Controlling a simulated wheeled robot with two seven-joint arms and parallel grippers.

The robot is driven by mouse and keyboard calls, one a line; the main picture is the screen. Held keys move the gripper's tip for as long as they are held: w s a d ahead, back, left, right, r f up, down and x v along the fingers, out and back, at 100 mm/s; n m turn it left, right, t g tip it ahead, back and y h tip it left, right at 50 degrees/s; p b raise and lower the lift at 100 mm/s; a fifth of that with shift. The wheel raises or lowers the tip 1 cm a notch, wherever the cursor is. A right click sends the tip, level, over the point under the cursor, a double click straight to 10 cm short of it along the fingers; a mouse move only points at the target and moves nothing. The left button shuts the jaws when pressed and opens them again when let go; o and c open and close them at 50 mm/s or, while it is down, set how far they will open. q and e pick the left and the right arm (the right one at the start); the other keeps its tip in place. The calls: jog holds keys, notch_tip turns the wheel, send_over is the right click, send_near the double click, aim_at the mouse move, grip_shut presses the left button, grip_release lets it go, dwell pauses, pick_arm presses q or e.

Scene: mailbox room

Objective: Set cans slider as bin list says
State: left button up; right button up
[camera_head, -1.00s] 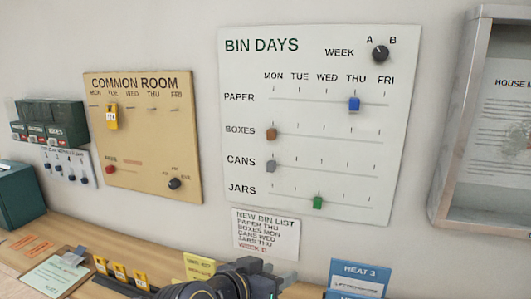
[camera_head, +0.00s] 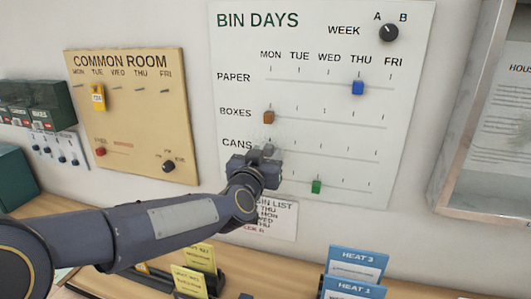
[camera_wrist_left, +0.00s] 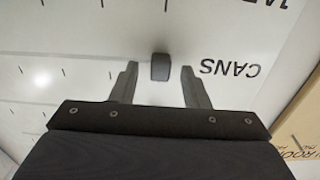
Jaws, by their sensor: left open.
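The white BIN DAYS board (camera_head: 310,130) hangs on the wall with sliders for paper, boxes, cans and jars. The grey cans slider (camera_head: 268,150) is at the MON end of its row, just beyond my left gripper (camera_head: 262,160). In the left wrist view the cans slider (camera_wrist_left: 160,66) sits between and slightly ahead of the open fingertips (camera_wrist_left: 158,72), with gaps on both sides. The bin list (camera_head: 282,222) below the board is partly hidden by my left arm; earlier it read CANS WED. My right gripper is not in view.
The COMMON ROOM board (camera_head: 130,120) hangs left. Blue HEAT cards (camera_head: 356,265) stand below right.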

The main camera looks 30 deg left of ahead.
pick_arm(q)
jog(key=shift+w, duration=0.15)
grip_shut()
dwell(0.4)
